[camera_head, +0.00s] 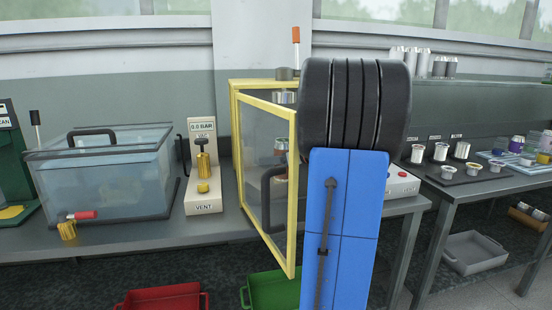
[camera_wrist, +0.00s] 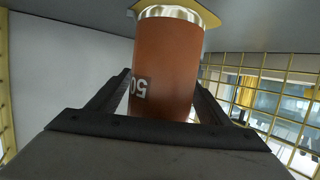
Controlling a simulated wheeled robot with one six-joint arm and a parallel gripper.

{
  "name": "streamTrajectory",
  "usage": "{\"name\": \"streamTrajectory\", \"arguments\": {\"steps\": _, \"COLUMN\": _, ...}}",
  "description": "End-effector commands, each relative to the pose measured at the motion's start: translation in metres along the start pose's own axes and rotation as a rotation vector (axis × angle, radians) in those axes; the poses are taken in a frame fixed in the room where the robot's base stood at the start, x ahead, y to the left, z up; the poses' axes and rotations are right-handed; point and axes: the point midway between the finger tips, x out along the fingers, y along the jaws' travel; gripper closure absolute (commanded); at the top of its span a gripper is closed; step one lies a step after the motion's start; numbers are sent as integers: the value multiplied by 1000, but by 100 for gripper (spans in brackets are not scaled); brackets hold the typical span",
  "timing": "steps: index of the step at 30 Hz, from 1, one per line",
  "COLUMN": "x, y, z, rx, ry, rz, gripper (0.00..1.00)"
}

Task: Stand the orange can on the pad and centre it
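The orange can (camera_wrist: 165,75) fills the middle of the wrist view, with a silver rim at its upper end in the picture and a dark label whose digits read upside down. My gripper (camera_wrist: 165,85) has a black finger along each side of the can, close against it. A gold-coloured plate (camera_wrist: 212,14), perhaps the pad, shows behind the silver end; I cannot tell whether the can touches it or is centred. My gripper is hidden there.
The guard's clear door (camera_head: 268,180) stands open toward me, left of my arm. A water tank (camera_head: 105,175) and a vent gauge stand (camera_head: 202,165) are left on the bench. A button box (camera_head: 402,182) is right. Yellow mesh (camera_wrist: 290,105) borders the wrist view.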

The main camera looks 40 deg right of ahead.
Motion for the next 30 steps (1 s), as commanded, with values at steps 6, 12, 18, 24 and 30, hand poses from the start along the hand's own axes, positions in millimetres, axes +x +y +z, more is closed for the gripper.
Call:
{"name": "streamTrajectory", "arguments": {"steps": 6, "x": -1, "y": 0, "z": -3, "rx": -1, "ry": 0, "rz": 0, "gripper": 28}}
{"name": "streamTrajectory", "arguments": {"steps": 12, "x": -24, "y": 1, "z": -3, "rx": 0, "ry": 1, "rz": 3, "gripper": 28}}
{"name": "streamTrajectory", "arguments": {"steps": 18, "x": -55, "y": 0, "z": -3, "rx": 0, "ry": 0, "rz": 2, "gripper": 28}}
{"name": "streamTrajectory", "arguments": {"steps": 24, "x": -72, "y": 0, "z": -3, "rx": 0, "ry": 1, "rz": 1, "gripper": 28}}
{"name": "streamTrajectory", "arguments": {"steps": 30, "x": -76, "y": 0, "z": -2, "rx": 0, "ry": 0, "rz": 0, "gripper": 28}}
